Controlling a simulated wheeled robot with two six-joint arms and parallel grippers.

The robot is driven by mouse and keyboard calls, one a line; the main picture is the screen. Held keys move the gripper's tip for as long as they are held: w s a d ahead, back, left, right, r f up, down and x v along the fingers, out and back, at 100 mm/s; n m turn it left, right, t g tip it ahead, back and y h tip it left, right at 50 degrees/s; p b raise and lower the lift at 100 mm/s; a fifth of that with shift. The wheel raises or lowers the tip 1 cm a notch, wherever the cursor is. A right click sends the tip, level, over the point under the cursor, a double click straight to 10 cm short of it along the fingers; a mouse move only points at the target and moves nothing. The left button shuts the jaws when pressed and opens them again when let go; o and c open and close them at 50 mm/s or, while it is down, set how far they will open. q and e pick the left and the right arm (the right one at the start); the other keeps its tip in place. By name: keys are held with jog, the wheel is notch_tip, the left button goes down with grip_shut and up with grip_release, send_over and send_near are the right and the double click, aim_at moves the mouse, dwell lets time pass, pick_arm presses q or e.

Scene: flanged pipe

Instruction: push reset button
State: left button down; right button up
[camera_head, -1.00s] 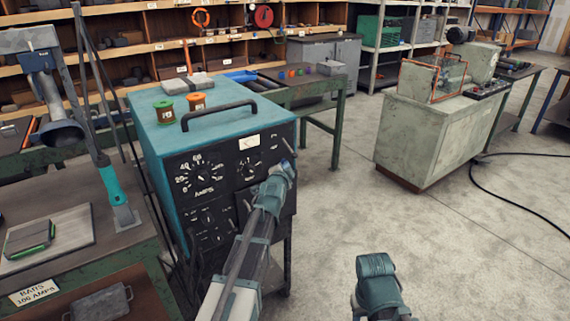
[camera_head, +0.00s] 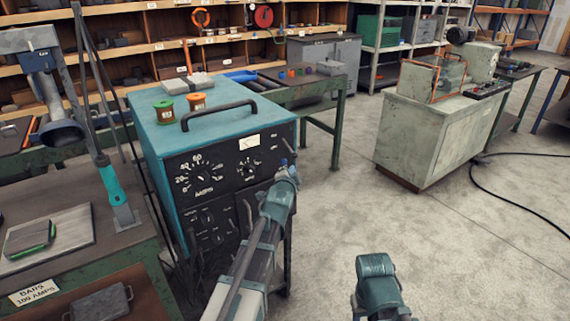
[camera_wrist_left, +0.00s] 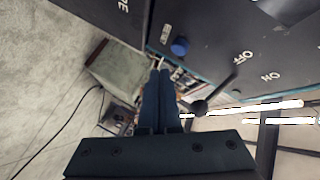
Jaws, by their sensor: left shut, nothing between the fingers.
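A teal welding machine (camera_head: 212,118) with a black front panel stands at the centre of the head view. In the left wrist view, a round blue button (camera_wrist_left: 180,46) sits on the black panel (camera_wrist_left: 215,35), near small labels that I cannot read. A black toggle lever (camera_wrist_left: 200,106) beside OFF and ON marks is to its right. My left gripper (camera_head: 289,167) is at the right edge of the panel in the head view. Its fingers (camera_wrist_left: 160,72) are shut and empty, just below the button in the wrist view. I see no contact.
Two wire spools (camera_head: 180,106) and a black handle (camera_head: 218,114) are on top of the machine. A bench with a torch-like tool (camera_head: 110,180) stands at left. A grey cabinet (camera_head: 440,135) stands at right. The concrete floor between is clear, with a black cable (camera_head: 490,190) far right.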

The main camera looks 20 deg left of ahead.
pick_arm(q)
jog(key=shift+s+d, duration=1.05)
jog(key=shift+d, duration=0.25)
jog(key=s+d+f+n+g+h+p, duration=0.1)
jog(key=s+d+f+n+g+p, duration=0.5)
jog(key=s+d, duration=0.55)
jog(key=s+d+f+g+p, duration=0.1)
jog(key=s+g, duration=0.3)
jog(key=s, duration=0.7)
jog(key=s+d+f+g+p, duration=0.1)
jog(key=s+g, duration=0.4)
jog(key=s, duration=0.6)
jog(key=shift+s+d+p, duration=0.3)
jog(key=shift+d+p, duration=0.15)
jog(key=shift+d, duration=0.75)
jog(key=shift+w, duration=0.1)
